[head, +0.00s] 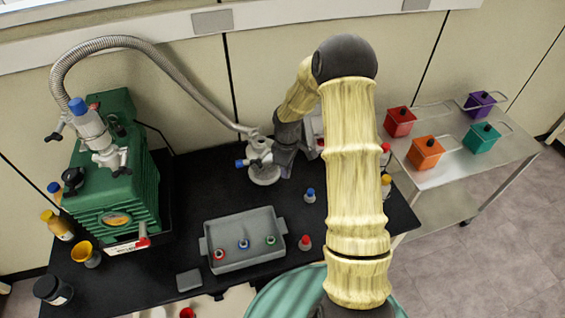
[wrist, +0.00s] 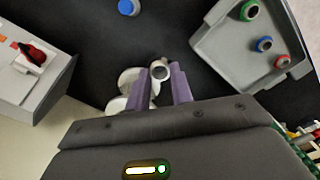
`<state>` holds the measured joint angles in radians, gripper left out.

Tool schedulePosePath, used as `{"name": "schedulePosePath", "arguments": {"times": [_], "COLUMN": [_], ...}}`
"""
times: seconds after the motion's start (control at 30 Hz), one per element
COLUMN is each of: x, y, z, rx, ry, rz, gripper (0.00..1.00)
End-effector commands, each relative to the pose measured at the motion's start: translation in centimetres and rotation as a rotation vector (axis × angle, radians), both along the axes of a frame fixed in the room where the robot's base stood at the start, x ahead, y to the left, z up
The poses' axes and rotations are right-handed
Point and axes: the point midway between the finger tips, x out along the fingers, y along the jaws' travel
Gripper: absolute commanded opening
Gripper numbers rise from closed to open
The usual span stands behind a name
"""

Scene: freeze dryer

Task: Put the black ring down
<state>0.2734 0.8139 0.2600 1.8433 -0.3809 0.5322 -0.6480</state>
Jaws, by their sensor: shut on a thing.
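My gripper (wrist: 159,72) is shut, with its two purple fingers on either side of something small between the tips. I take this for the black ring, but its outline is hard to make out against the dark table and the pale metal behind it. In the head view my gripper is mostly hidden behind my arm and dark wrist, close to the metal valve fitting (head: 261,158). The pale round parts of the fitting (wrist: 127,82) show just beyond and left of the fingertips in the wrist view.
A grey tray (head: 205,262) with red, blue and green ringed pieces stands on the black table (head: 190,190); it also shows in the wrist view (wrist: 215,62). A blue-capped bottle (head: 310,195) and a red-capped bottle (head: 305,242) stand near it. The green pump (head: 115,190) is left.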

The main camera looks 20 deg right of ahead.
Motion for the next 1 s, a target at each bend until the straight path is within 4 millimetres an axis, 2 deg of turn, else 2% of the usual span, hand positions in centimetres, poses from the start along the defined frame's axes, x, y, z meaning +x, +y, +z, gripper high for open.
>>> {"name": "schedulePosePath", "arguments": {"times": [0.3, 0.5, 0.63, 1.0], "x": [-0.6, -0.9, -0.9, -1.0], "y": [-1.6, -2.3, -2.4, -2.9], "z": [-2.6, -3.9, -4.1, -4.1], "rx": [0.001, 0.001, 0.003, 0.003], "ry": [0.001, 0.001, -0.001, -0.001], "rz": [-0.547, -0.814, -0.879, -0.894], "gripper": [0.08, 0.08, 0.08, 0.08]}}
